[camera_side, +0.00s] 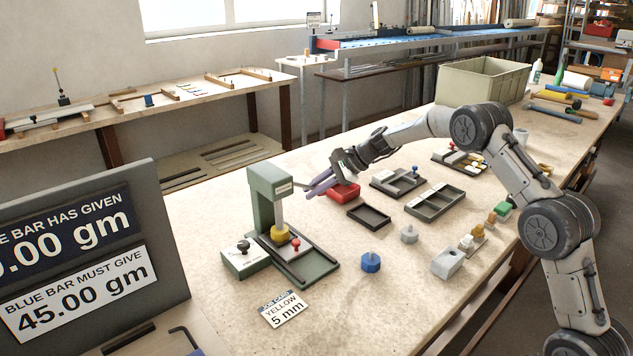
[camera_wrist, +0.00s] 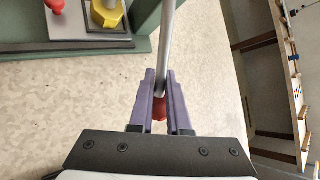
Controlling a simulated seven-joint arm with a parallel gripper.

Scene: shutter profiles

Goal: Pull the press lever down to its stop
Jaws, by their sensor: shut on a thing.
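The green press (camera_side: 262,196) stands on the bench at centre left, with a yellow piece (camera_side: 280,232) under its ram. My gripper (camera_side: 317,187) is beside the press head, on its right. In the wrist view the press lever (camera_wrist: 167,45) is a grey rod ending in a red knob (camera_wrist: 159,112). The purple fingers of my gripper (camera_wrist: 162,92) are shut on the lever at its knob end, one on each side. In the side view the lever is mostly hidden by the fingers, so its exact angle is hard to tell.
A red block (camera_side: 343,193) lies just beyond the gripper. Dark trays (camera_side: 369,216), a blue hex piece (camera_side: 371,263) and a grey piece (camera_side: 409,235) lie to the right. A job card (camera_side: 285,309) lies in front. A sign board (camera_side: 80,260) stands at left.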

